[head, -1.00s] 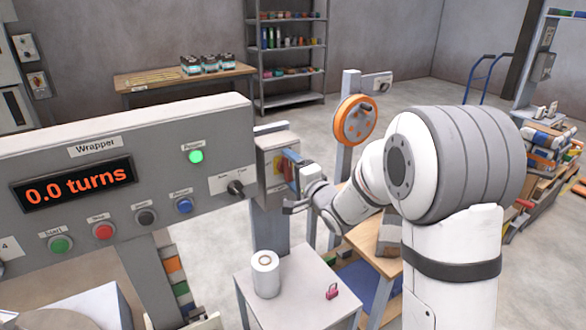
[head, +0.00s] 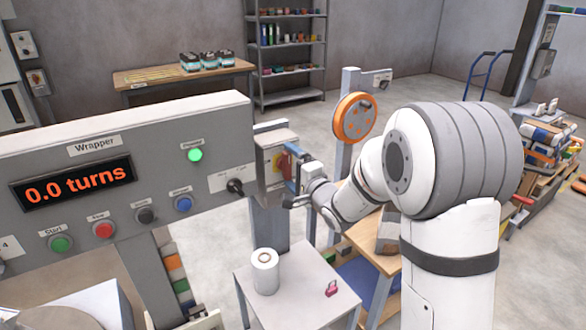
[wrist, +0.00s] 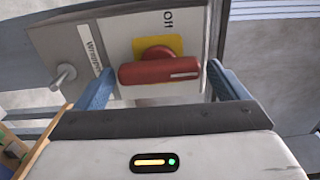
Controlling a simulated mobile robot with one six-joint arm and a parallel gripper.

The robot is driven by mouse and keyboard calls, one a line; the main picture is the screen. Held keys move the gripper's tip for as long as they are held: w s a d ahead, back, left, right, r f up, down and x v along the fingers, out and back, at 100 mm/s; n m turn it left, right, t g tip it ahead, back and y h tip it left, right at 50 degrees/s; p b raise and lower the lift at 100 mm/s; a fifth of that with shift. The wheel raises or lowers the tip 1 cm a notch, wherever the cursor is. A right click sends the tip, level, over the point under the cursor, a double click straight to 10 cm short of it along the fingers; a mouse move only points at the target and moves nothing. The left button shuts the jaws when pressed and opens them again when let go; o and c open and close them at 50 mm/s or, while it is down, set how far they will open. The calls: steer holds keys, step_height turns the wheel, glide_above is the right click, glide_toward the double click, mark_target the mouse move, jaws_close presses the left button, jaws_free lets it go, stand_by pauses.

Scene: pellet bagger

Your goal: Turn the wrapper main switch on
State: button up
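The wrapper main switch is a red rotary handle (wrist: 160,72) on a yellow plate (wrist: 172,45), on a grey box beside the wrapper panel. In the wrist view the handle lies crosswise and the word Off shows near the plate. In the head view the red and yellow switch (head: 281,163) shows on the box front, partly covered by my gripper. My gripper (wrist: 157,78) is open, with one blue finger near each end of the handle. I cannot tell whether the fingers touch it. My gripper also shows in the head view (head: 290,177).
The wrapper panel (head: 120,205) stands left, with a lit green lamp (head: 195,155), a display reading 0.0 turns and several buttons. A small table (head: 300,285) below holds a white roll (head: 265,272) and a pink padlock (head: 331,289). An orange wheel (head: 353,118) stands behind my arm.

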steer(key=shift+o, duration=0.4)
steer(key=shift+s+f, duration=0.1)
steer(key=shift+s, duration=0.05)
steer(key=b+v, duration=0.1)
steer(key=v, duration=0.6)
steer(key=shift+s+d, duration=0.2)
